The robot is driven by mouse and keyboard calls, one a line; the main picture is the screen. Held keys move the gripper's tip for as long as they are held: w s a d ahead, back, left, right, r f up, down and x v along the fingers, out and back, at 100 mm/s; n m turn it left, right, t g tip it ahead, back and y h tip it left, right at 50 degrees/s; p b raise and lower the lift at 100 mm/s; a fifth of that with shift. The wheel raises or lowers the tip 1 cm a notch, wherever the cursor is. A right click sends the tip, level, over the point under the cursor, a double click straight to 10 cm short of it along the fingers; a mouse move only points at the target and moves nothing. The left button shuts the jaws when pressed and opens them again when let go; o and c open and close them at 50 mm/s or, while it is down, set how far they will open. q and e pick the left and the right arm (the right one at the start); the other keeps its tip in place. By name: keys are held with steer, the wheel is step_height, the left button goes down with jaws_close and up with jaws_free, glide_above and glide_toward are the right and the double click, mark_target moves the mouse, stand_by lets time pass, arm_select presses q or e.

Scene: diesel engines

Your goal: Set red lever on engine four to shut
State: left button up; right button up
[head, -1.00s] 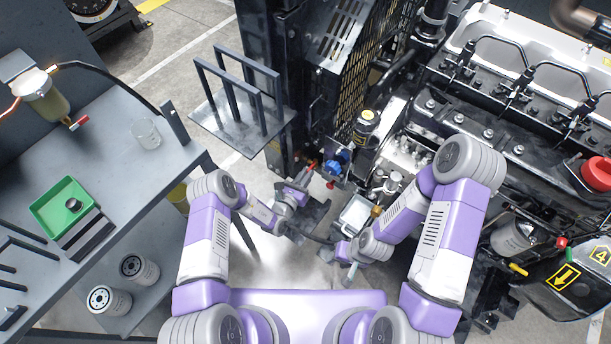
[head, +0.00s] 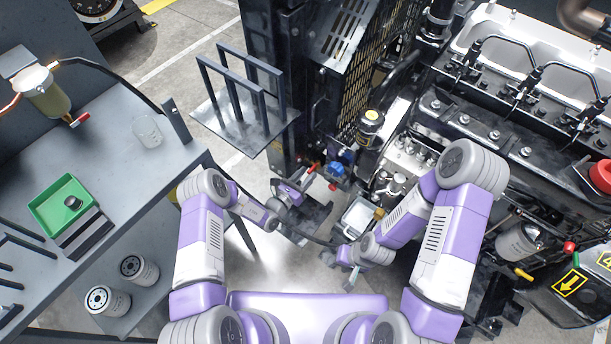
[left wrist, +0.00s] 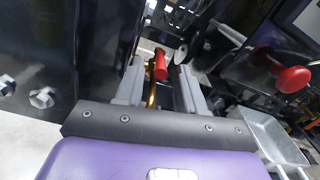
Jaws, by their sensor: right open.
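A red lever (head: 313,168) sits near the dark frame at the engine's left end. In the left wrist view the red lever (left wrist: 160,66) shows between the fingertips, with a brass-coloured stem below it. My left gripper (head: 291,191) is just left of and below the lever in the head view. Its fingers (left wrist: 158,82) stand apart with a gap on each side of the lever; contact cannot be told. My right gripper (head: 345,271) is open and low in front of the engine, away from the lever.
A red round knob (left wrist: 293,79) stands right of the lever, near a blue part (head: 336,169). A metal tray (left wrist: 270,140) is at lower right. The engine (head: 495,130) fills the right. A workbench (head: 115,165) with a green tray (head: 45,208) is at left.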

arm_select(q)
steer(key=shift+s+d+r+n+t+y+p, duration=0.1)
steer(key=shift+s+d+n+t+y+p, duration=0.15)
steer(key=shift+n+t+y+p, duration=0.2)
steer(key=shift+s+d+n+t+y+p, duration=0.1)
steer(key=shift+d+n+t+y+p, duration=0.25)
steer(key=shift+y, duration=0.2)
steer(key=p+v, duration=0.2)
steer(key=v, duration=0.5)
steer(key=s+d+r+m+g+h, duration=0.1)
steer(key=s+d+m+g+h, duration=0.55)
steer(key=s+m+g, duration=0.4)
steer(key=s+a+m+g+y, duration=0.1)
steer(key=s+m+g+y, duration=0.1)
steer(key=s+m+g, duration=0.2)
steer(key=s+a+f+m+g+y, duration=0.1)
steer(key=s+m+g, duration=0.4)
steer(key=s, duration=0.6)
steer(key=shift+a+f+g+y+b, duration=0.4)
steer(key=shift+a+y, duration=0.4)
steer(key=shift+y, duration=0.25)
steer(key=shift+r, duration=0.15)
